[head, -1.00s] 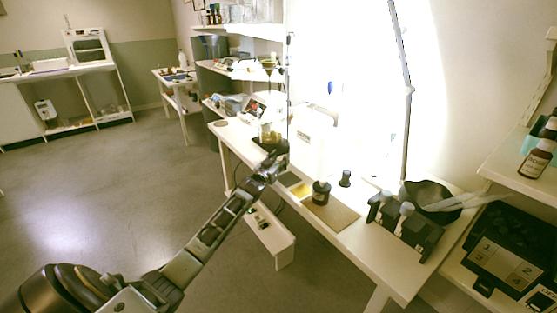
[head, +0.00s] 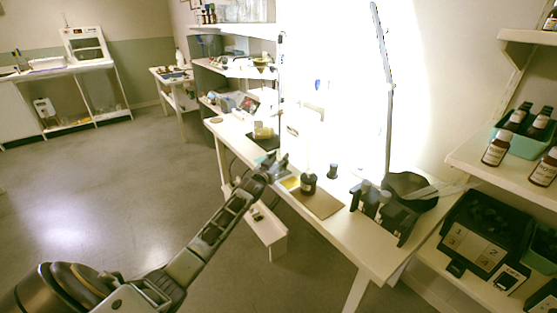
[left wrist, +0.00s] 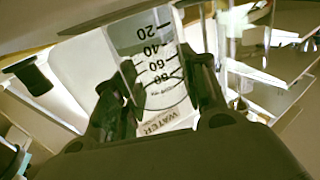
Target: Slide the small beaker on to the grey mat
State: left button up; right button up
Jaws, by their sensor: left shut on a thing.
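My left gripper (head: 279,164) is shut on the small beaker (left wrist: 160,62), a clear vessel with black marks and a WATER label. In the left wrist view the beaker stands between the two fingers (left wrist: 168,92). In the head view the gripper hides most of it, and I cannot tell whether its base touches the bench. A small grey patch, seemingly the grey mat (head: 283,174), lies at the gripper's fingertips, beside a yellow patch (head: 290,183). My right gripper is out of view.
A yellowish vessel (head: 263,132) stands on a dark pad (head: 262,143) behind the gripper. A dark bottle (head: 308,184) stands by a brown mat (head: 322,205) to the right.

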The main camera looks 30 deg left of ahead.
pick_arm(q)
jog(key=shift+d, duration=0.1)
dwell(0.3)
jog(key=o, duration=1.1)
jog(key=shift+o, duration=0.2)
jog(key=shift+s, duration=0.25)
jog(key=shift+s+d+f, duration=0.1)
jog(key=shift+s+d, duration=0.1)
jog(key=shift+s, duration=1.8)
jog(key=s, duration=0.7)
jog(key=shift+s+d, duration=0.25)
jog(key=shift+d, duration=0.05)
